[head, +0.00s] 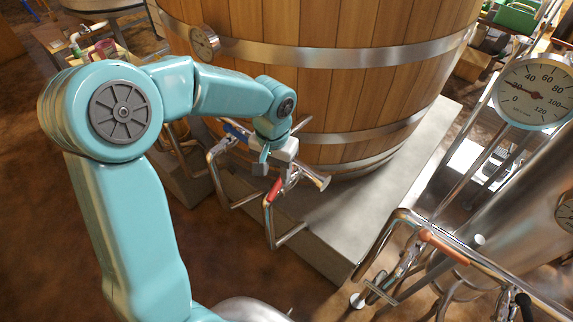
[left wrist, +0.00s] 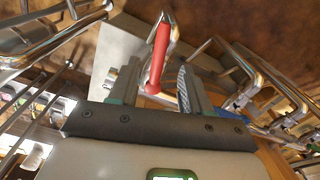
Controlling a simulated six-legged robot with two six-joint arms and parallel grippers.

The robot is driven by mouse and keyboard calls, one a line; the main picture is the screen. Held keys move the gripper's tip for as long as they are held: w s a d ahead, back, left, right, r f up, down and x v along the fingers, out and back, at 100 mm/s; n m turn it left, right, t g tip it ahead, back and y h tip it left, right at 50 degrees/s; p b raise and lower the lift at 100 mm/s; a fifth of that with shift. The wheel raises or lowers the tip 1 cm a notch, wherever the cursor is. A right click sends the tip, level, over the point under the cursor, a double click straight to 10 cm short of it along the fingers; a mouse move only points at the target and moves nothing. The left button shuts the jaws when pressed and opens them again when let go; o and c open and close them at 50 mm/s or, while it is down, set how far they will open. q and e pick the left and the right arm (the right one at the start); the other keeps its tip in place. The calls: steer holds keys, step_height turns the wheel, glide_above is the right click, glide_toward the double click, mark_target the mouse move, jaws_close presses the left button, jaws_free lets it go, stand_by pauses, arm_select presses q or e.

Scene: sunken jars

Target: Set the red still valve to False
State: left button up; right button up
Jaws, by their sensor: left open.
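The red valve handle (head: 273,190) sits on steel piping in front of the wooden vat. My left gripper (head: 274,172) is over it, reaching in from the left. In the left wrist view the red handle (left wrist: 159,58) runs lengthwise between the two spread fingers of my left gripper (left wrist: 157,72). The fingers are open, with a gap visible on each side of the handle, so it does not look clamped. The handle's near end is close to the palm. My right gripper is not in view.
A blue handle (head: 236,130) is on the pipes beside the wooden vat (head: 330,90). A metal vessel (head: 500,215) with curved pipes and an orange-red grip (head: 443,247) stands at right, below a round gauge (head: 535,93). Brown floor is open at lower middle.

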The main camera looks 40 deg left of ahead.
mark_target(274, 188)
arm_select(q)
steer(key=shift+s+f+b, duration=0.2)
steer(key=shift+f+b, duration=0.15)
steer(key=shift+f, duration=0.15)
steer(key=f+b, duration=0.2)
steer(key=f, duration=0.1)
steer(key=f+b, duration=0.1)
steer(key=shift+w+f, duration=0.2)
steer(key=shift+w, duration=0.1)
steer(key=shift+s+r, duration=0.1)
steer(key=shift+r, duration=0.05)
steer(key=shift+s, duration=0.25)
steer(key=shift+w+f+b, duration=0.2)
steer(key=shift+f+b, duration=0.4)
steer(key=shift+f, duration=0.3)
steer(key=shift+s+a+f+b, duration=0.1)
steer(key=shift+s+f+b, duration=0.1)
steer(key=shift+f+b, duration=0.3)
steer(key=shift+w, duration=0.1)
